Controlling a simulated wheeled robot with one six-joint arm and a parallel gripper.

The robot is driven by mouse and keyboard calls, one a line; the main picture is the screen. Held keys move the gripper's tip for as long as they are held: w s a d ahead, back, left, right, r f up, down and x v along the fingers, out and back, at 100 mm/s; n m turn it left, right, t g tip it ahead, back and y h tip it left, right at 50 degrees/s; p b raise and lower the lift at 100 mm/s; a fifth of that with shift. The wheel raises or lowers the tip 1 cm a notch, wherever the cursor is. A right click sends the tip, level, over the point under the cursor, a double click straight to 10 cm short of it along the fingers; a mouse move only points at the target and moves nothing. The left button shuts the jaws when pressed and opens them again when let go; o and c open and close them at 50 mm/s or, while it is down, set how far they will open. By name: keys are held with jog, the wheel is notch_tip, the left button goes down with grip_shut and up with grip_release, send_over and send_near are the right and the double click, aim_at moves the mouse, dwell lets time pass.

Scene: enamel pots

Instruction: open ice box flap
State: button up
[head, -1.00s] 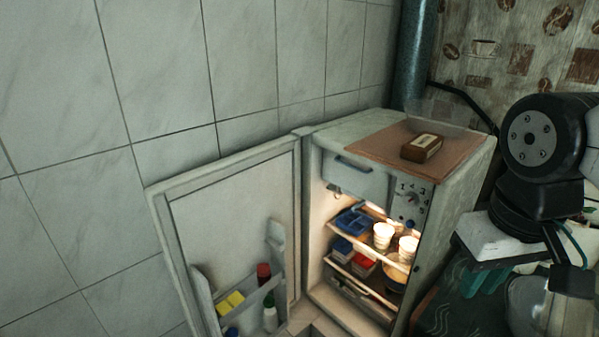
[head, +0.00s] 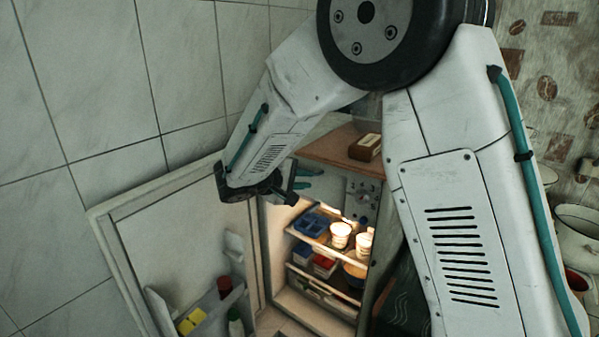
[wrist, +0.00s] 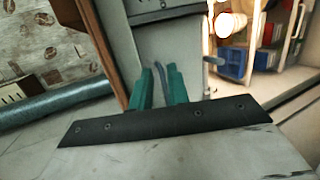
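The ice box flap (head: 330,182) is a pale grey panel at the top of the open, lit fridge. It looks shut, and my arm hides part of it in the head view. In the wrist view the flap (wrist: 175,35) fills the upper middle. My gripper (head: 308,178) has teal fingers in front of the flap's left side. In the wrist view the gripper (wrist: 160,88) is open, with a gap around the handle; I cannot tell if it touches.
The fridge door (head: 165,235) stands wide open to the left, with bottles in its rack. Shelves below the flap hold white cups (head: 341,235) and a blue container (head: 311,225). A brown box (head: 365,147) lies on the fridge top. Pots (head: 578,238) stand at the right.

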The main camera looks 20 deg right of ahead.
aim_at(305, 179)
jog(key=w+a+f+n+t, duration=0.1)
jog(key=w+a+t, duration=0.2)
jog(key=w+a, duration=0.15)
jog(key=x, duration=0.8)
jog(key=shift+w, duration=0.35)
jog(key=shift+d, duration=0.1)
grip_shut()
